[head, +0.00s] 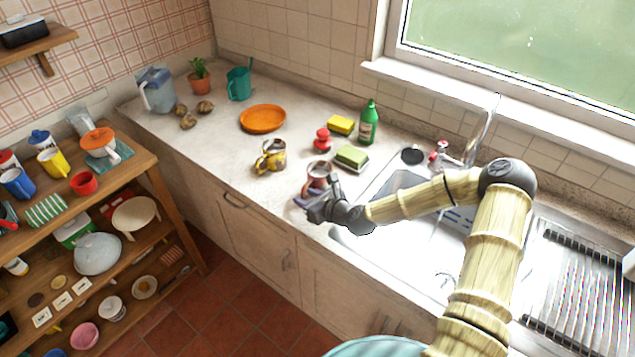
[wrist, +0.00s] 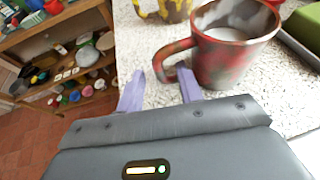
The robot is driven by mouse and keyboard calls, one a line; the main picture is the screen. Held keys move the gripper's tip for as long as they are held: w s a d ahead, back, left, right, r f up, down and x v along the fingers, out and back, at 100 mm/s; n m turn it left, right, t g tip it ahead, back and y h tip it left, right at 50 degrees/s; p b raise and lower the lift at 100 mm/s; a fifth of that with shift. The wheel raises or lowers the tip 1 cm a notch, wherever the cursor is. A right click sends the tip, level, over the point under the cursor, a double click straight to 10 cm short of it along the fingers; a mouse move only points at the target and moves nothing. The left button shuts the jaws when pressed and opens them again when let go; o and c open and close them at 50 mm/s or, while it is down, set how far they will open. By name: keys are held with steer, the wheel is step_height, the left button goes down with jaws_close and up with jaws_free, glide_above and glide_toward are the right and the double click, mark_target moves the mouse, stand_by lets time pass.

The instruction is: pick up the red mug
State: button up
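The red mug, streaked with grey, stands upright on the counter beside the sink in the head view (head: 319,172). It fills the upper right of the wrist view (wrist: 236,58), and its handle points left toward my gripper. My gripper (wrist: 160,78) is open, with two lilac fingers apart. The handle's lower end is between or just beyond the fingertips; I cannot tell if they touch. In the head view my gripper (head: 318,203) is at the mug's near side, partly covering it.
A yellow-brown mug (head: 271,157) stands to the left. A red-topped object (head: 322,139), a green-topped dish (head: 351,157) and a green bottle (head: 368,123) stand behind. The sink (head: 400,225) is to the right. A small red cup (head: 84,183) sits on the left shelf.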

steer(key=shift+c, duration=0.3)
jaws_close()
steer(key=shift+r, duration=0.25)
step_height(320, 180, up, 10)
steer(key=b, duration=0.1)
steer(key=shift+f, duration=0.2)
stand_by(0.6)
stand_by(0.6)
